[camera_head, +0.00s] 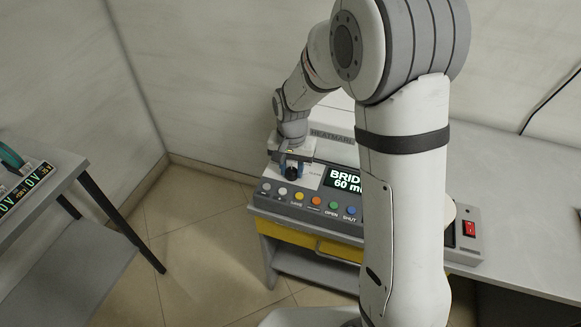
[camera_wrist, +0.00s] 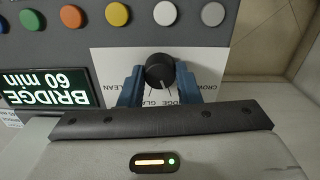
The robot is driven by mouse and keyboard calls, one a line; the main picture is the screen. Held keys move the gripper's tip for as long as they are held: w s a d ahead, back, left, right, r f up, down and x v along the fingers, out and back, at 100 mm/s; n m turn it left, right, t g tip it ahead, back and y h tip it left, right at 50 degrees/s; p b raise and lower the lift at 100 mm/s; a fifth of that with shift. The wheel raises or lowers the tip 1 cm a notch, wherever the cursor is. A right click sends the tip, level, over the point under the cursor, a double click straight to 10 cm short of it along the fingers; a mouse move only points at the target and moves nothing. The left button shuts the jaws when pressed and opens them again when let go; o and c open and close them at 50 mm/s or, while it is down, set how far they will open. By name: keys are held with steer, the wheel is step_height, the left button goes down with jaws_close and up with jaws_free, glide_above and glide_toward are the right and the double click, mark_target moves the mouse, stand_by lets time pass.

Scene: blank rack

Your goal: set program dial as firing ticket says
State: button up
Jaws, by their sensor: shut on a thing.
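The program dial (camera_wrist: 160,72) is a round black knob on a white plate (camera_wrist: 106,62) of the machine's grey panel. My gripper (camera_head: 291,170) is over the panel, its two blue fingers shut on the dial from both sides in the wrist view. The dial's pale mark points toward the bottom of the wrist view. Labels around it appear upside down, including CLEAN and CROWN; others are partly covered. The display (camera_head: 344,181) reads BRIDGE, 60 min; it also shows in the wrist view (camera_wrist: 45,88). I cannot make out a firing ticket.
A row of coloured buttons (camera_head: 315,202) runs along the panel's front edge, close to my gripper. A yellow drawer front (camera_head: 287,235) is below. A red switch (camera_head: 469,228) sits at the right. A second table (camera_head: 58,188) stands at left, with open floor between.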

mark_target(292, 170)
steer(key=o, duration=1)
step_height(292, 170, up, 8)
steer(key=shift+f, duration=0.1)
stand_by(0.4)
steer(key=s+d+r+n+t, duration=0.1)
steer(key=s+d+r, duration=0.1)
steer(key=s+d, duration=0.2)
steer(key=s+d+r+n, duration=0.1)
steer(key=s+d+r, duration=0.1)
steer(key=s+d, duration=0.3)
steer(key=s+d+r+n+t, duration=0.1)
steer(key=s+d+r, duration=0.2)
steer(key=s, duration=0.7)
steer(key=shift+s+d+r+t, duration=0.1)
steer(key=shift+s+d+t, duration=0.1)
steer(key=shift+d, duration=0.3)
steer(key=shift+s+d+t, duration=0.1)
steer(key=shift+s+d, duration=0.05)
steer(key=shift+d, duration=0.35)
